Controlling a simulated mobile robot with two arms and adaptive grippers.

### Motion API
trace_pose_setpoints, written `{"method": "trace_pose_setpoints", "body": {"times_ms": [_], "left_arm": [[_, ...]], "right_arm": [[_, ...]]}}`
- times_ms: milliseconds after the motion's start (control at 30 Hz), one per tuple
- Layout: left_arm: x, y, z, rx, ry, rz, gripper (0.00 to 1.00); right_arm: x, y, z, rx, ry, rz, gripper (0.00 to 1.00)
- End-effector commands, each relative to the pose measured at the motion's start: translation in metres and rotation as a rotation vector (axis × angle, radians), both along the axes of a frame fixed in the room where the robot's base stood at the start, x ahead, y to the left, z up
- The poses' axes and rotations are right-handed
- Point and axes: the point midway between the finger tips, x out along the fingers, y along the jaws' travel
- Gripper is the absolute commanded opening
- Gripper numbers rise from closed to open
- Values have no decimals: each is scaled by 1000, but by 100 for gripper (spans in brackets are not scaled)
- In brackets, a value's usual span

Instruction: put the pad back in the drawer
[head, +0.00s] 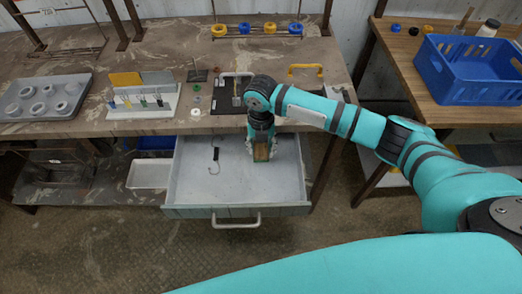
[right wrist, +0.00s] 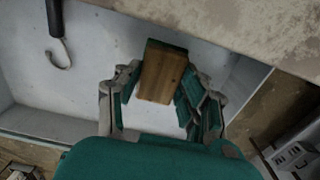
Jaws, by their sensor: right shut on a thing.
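The drawer (head: 195,190) under the workbench is pulled open, with a pale grey inside and a handle (head: 236,220) on its front. The pad (head: 262,153), a wooden block with a green layer along one edge, is in my right gripper (head: 261,143). In the right wrist view the pad (right wrist: 162,78) sits between the two fingers (right wrist: 160,100), over the drawer floor (right wrist: 95,75). I cannot tell whether it touches the floor. My left gripper is not in view.
A dark-handled hook (head: 215,155) lies in the drawer's left part; it also shows in the right wrist view (right wrist: 58,50). The bench edge (right wrist: 255,25) overhangs the drawer's back. A white bin (head: 148,174) stands left of the drawer. The drawer's front middle is clear.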

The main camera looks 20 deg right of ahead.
Motion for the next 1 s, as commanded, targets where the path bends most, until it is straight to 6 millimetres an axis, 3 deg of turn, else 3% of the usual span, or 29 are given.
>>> {"method": "trace_pose_setpoints", "body": {"times_ms": [267,600,633,700,800,1000], "left_arm": [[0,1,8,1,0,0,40],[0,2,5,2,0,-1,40],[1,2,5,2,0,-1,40],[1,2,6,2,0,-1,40],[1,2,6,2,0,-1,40],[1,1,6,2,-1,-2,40]], "right_arm": [[-1,0,-32,-2,3,0,10],[-1,0,-37,-2,2,0,10],[-1,0,-37,-2,1,1,42],[-1,0,-36,-2,1,1,51],[-1,1,-36,-2,2,1,63],[-1,1,-36,-2,2,1,63]]}}
